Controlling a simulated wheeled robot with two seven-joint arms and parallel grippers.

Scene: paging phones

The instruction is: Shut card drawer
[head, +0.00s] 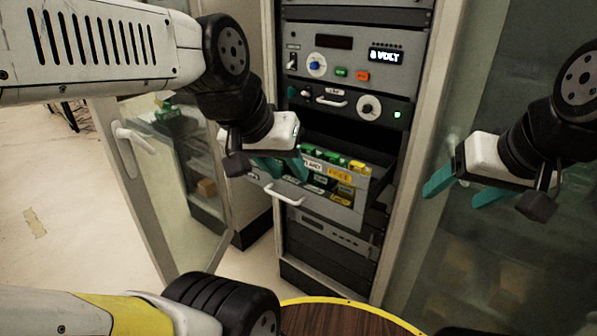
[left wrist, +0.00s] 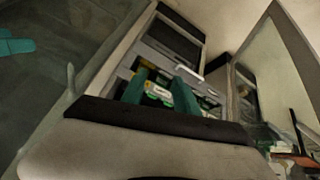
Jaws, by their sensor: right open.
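The card drawer (head: 345,214) is a grey drawer pulled out of the rack, with green, white and yellow cards in it. Its pale bar handle (head: 285,196) is on the front face. My left gripper (head: 282,168) is over the left part of the drawer, its teal fingers apart and pointing down. Whether they touch the drawer cannot be told. In the left wrist view the cards (left wrist: 158,92) show between and beside the left fingers (left wrist: 160,95). My right gripper (head: 464,190) is open and empty, right of the rack.
Above the drawer are a control panel (head: 333,68) with a lit display and a unit (head: 350,105) with a knob. An open glass door (head: 190,190) stands left. A round wooden top (head: 345,320) is at the bottom.

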